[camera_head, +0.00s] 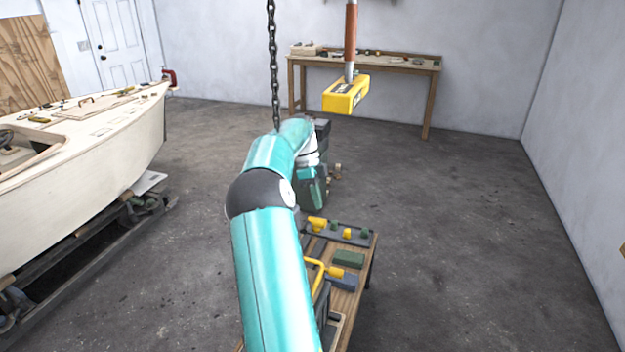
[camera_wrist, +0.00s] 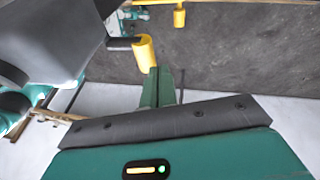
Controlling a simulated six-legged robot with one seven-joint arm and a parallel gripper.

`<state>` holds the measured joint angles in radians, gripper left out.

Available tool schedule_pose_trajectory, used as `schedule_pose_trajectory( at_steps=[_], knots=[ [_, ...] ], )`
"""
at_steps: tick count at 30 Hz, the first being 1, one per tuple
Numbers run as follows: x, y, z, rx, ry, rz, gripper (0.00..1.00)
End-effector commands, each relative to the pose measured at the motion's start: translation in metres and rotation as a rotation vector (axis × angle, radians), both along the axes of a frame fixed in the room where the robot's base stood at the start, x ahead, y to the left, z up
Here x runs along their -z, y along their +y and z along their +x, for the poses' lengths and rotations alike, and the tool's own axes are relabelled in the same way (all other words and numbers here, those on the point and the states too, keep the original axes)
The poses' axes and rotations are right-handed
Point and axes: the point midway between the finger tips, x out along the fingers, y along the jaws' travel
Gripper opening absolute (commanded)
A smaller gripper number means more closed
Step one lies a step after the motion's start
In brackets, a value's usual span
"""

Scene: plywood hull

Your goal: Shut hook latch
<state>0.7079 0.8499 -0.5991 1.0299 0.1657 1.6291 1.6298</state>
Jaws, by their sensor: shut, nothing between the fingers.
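My gripper (camera_wrist: 161,74) shows in the wrist view as two green fingers pressed together, with nothing between them. A yellow cylindrical knob (camera_wrist: 144,54) on a dark mount shows just beyond the fingertips; I cannot tell whether they touch. A second yellow piece (camera_wrist: 179,18) is farther up. In the head view, a dark strip at the workbench's far end carries a yellow piece (camera_head: 318,223) and a smaller yellow knob (camera_head: 347,234). I cannot tell for sure which piece is the hook latch. My arm hides part of the bench, and my fingers are not clear in the head view.
The small wooden bench (camera_head: 346,303) also carries a bent yellow handle (camera_head: 317,266) and a green block (camera_head: 348,259). A plywood hull (camera_head: 85,150) stands left. The floor at right is clear.

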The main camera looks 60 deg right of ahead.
Motion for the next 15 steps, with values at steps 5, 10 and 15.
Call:
schedule_pose_trajectory(
  at_steps=[5,10,15],
  knots=[
    [-0.034,-0.006,0.012,0.0,-0.001,-0.005,0.0],
    [-0.059,-0.01,0.021,0.001,-0.001,-0.004,0.0],
    [-0.077,-0.013,0.028,0.001,0.001,-0.003,0.0]
  ],
)
